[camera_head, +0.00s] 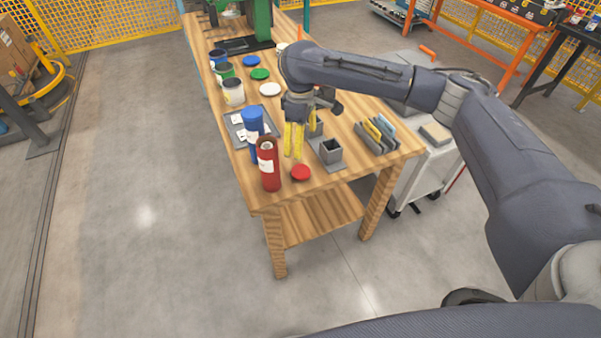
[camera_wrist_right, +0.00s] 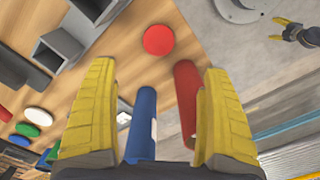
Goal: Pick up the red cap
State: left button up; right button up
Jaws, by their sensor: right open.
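The red cap (camera_head: 300,172) is a flat round disc lying on the wooden table near its front edge, right of the red canister (camera_head: 268,168). In the right wrist view the red cap (camera_wrist_right: 158,40) lies beyond the fingertips, fully visible. My right gripper (camera_head: 293,142) points down over the table, behind the cap. Its yellow fingers (camera_wrist_right: 157,72) are open with nothing held, and apart from the cap. My left gripper (camera_wrist_right: 284,30) shows small at the upper right of the wrist view, its yellow fingers apart and empty; it is outside the head view.
The red canister and a blue canister (camera_head: 252,120) stand upright left of my right gripper. A grey square holder (camera_head: 331,151) and a slotted rack (camera_head: 376,138) stand to the right. Blue, green (camera_head: 260,74) and white caps lie further back beside cans.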

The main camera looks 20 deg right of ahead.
aim_at(301, 171)
notch_tip(301, 171, down, 14)
jog(key=shift+w+d+f, duration=0.1)
jog(key=shift+f, duration=0.15)
dwell(0.6)
jog(key=shift+c, duration=0.3)
jog(key=c, duration=0.9)
jog(key=shift+c, duration=0.2)
